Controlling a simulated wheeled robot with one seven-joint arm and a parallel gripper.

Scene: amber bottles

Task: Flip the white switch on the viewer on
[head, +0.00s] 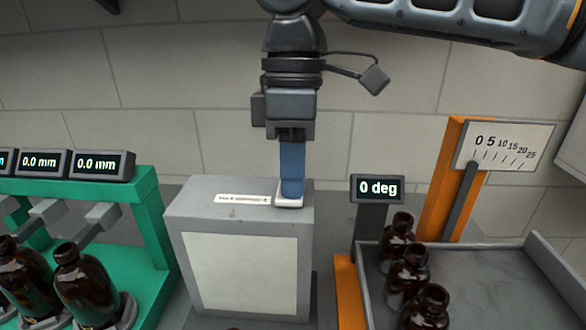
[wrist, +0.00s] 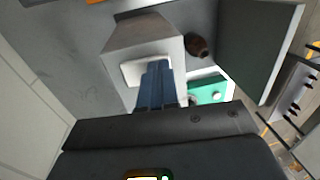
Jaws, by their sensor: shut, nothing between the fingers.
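The viewer (head: 241,270) is a grey box with a pale front panel, in the middle of the head view. I cannot tell whether the panel is lit. The white switch (head: 289,203) sits on its top, at the right end. My gripper (head: 291,192) points straight down with its blue fingers shut and empty. The fingertips are right at the switch and seem to touch it, hiding part of it. In the wrist view, the fingers (wrist: 157,66) overlap the white switch (wrist: 131,73) on the grey viewer (wrist: 140,34). The switch's tilt is hard to read.
A label strip (head: 242,199) lies on the viewer's top. A green rack (head: 150,215) with amber bottles (head: 84,285) stands left. At right are a "0 deg" display (head: 377,188), an orange post with a scale (head: 505,147), and a grey tray (head: 480,265) with amber bottles (head: 408,272).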

